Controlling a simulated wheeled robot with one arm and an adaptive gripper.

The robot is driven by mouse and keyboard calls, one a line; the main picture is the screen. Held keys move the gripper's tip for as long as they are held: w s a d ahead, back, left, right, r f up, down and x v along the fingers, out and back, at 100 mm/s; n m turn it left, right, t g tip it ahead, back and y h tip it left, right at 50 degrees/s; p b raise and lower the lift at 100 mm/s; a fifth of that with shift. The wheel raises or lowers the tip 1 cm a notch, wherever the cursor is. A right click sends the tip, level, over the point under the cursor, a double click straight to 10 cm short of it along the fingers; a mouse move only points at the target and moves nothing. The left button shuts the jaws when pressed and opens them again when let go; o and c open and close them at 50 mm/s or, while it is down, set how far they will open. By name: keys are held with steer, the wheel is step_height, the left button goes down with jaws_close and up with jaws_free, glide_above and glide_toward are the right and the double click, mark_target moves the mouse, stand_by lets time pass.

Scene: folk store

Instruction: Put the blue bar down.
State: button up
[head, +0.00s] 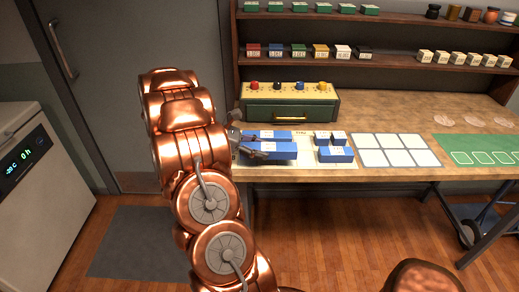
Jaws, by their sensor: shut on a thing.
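My gripper (256,145) is at the left end of the bench and shut on a long blue bar (281,150). The bar lies level over a pale sheet (345,168). I cannot tell whether it touches the sheet or hangs just above it. A second long blue bar (280,135) is right behind it. My copper arm comes in from the left and hides the bars' left ends. Smaller blue blocks (337,154) sit just to the right, in a group of several.
A green box with coloured knobs (290,103) stands behind the bars. A white gridded mat (388,158) and a green mat (478,150) lie to the right. Shelves (385,65) with small boxes rise behind the wooden bench (400,118). A white appliance (30,165) stands at left.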

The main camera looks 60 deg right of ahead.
mark_target(260, 143)
steer(key=shift+w+d+f, duration=0.1)
steer(key=shift+w+d, duration=0.25)
steer(key=shift+d, duration=0.35)
steer(key=shift+w+d, duration=0.35)
steer(key=shift+d, duration=0.3)
steer(key=shift+f+p, duration=0.7)
steer(key=shift+f, duration=1.1)
steer(key=shift+f, duration=0.2)
steer(key=o, duration=1.2)
steer(key=shift+o, duration=0.2)
steer(key=shift+r, duration=0.15)
